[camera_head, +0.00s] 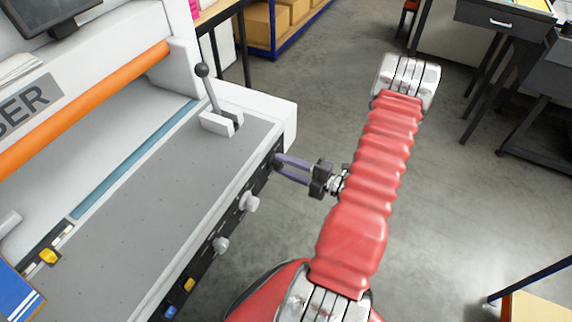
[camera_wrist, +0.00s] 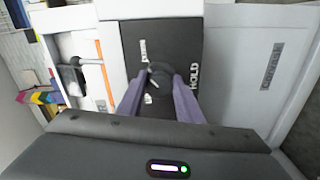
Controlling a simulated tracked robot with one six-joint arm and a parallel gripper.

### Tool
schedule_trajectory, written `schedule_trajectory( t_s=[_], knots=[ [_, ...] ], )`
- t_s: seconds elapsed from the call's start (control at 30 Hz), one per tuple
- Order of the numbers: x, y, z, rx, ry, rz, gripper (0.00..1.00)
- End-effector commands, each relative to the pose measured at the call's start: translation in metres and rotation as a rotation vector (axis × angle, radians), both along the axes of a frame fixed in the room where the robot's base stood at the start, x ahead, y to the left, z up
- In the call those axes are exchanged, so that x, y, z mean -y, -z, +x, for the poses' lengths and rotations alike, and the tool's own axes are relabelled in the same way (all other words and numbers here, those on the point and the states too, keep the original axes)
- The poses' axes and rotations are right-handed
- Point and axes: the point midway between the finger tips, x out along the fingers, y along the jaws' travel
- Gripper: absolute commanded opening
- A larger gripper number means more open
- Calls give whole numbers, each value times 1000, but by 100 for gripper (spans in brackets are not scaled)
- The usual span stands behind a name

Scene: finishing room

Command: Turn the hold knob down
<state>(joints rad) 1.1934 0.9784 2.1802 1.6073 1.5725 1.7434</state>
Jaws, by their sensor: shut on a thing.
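The hold knob (camera_wrist: 158,73) is a dark round knob on a black panel, with the word HOLD printed to its right in the wrist view. My gripper (camera_wrist: 160,80) has its two purple fingers on either side of the knob, shut on it. In the head view my gripper (camera_head: 279,161) reaches left from my red arm to the far end of the machine's black front strip. The knob is mostly hidden by the fingers there. I cannot read its setting for sure.
White knobs (camera_head: 251,203) (camera_head: 220,244) and a yellow knob (camera_head: 190,284) sit along the same strip. A lever (camera_head: 207,88) with a black ball stands on the grey machine bed (camera_head: 165,190). Grey floor (camera_head: 470,200) to the right is open.

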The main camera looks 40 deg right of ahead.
Motion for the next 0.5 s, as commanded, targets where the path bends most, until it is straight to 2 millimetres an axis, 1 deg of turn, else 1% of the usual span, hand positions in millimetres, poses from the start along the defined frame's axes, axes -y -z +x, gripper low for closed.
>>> schedule_trajectory(
  t_s=[0.03, 0.2, 0.5],
  knots=[
    [1, 3, -1, -21, 4, 39, 10],
    [0, 4, -1, -66, 2, 163, 10],
    [-2, 4, -1, -111, 0, 293, 10]
  ],
)
